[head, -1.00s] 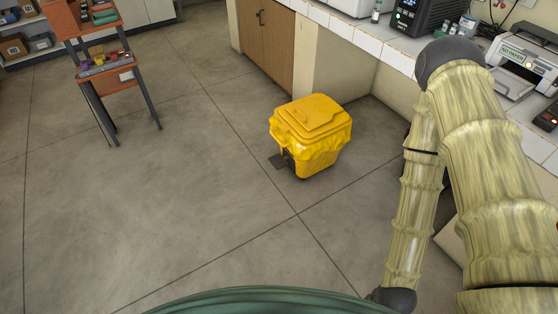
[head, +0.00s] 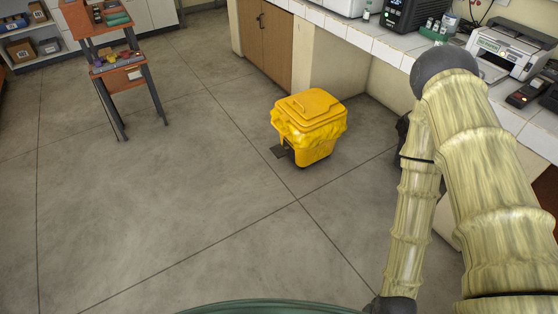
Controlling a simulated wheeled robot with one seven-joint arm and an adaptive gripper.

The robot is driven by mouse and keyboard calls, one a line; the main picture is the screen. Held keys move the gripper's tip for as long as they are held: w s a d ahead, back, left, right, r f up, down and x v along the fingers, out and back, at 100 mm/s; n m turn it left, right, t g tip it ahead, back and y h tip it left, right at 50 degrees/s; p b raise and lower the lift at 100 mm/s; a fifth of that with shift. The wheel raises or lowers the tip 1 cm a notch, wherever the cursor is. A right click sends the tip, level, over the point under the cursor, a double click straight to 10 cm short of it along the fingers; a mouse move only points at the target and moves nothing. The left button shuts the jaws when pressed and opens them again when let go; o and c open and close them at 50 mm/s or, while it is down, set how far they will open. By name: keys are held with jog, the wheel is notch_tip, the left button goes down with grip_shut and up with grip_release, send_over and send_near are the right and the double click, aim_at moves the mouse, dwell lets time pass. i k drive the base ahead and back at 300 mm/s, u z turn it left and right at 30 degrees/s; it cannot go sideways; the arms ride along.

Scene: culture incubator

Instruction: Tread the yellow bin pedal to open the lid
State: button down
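The yellow bin (head: 310,128) stands upright on the floor in the middle of the head view, with its lid (head: 312,104) shut. Yellow liner folds hang around its rim. A small dark pedal (head: 279,152) sticks out low on its left side, close to the floor. My arm comes down at the right of the view, apart from the bin.
A white-tiled bench (head: 385,43) with devices and a printer (head: 505,55) runs along the back right. A wooden cabinet (head: 265,42) stands behind the bin. An orange-topped stand (head: 122,75) is at the upper left. The floor left of the bin is clear.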

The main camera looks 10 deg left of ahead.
aim_at(279, 151)
jog(key=u, duration=0.5)
jog(key=i, duration=1.35)
jog(key=u, duration=0.1)
